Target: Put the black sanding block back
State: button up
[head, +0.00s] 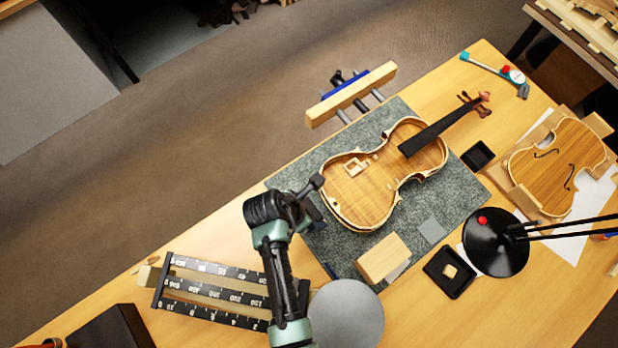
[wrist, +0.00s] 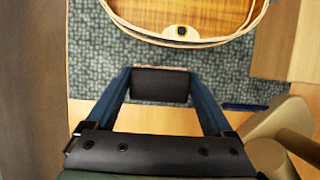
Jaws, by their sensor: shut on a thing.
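My gripper (wrist: 160,76) has its two blue fingers on either side of a black block (wrist: 160,86), which I take to be the black sanding block. It is held between the fingertips, over the front edge of the grey-green mat, close to the violin body. I cannot tell whether it touches the mat. In the head view my gripper (head: 313,212) is left of the violin, and my arm mostly hides it and the block. A rack (head: 215,291) with black, number-marked strips lies at the lower left of the bench, left of my arm.
The open violin body (head: 348,197) lies on the mat (head: 305,172) beside my gripper. A wooden block (head: 382,257), a black tray (head: 436,283) and a grey disc (head: 346,315) are to the right. A lamp (head: 496,243) stands farther right. Bare bench lies between rack and mat.

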jog(key=shift+f, duration=1.35)
jog(key=shift+f, duration=0.15)
jog(key=o, duration=1.1)
jog(key=shift+c, duration=0.2)
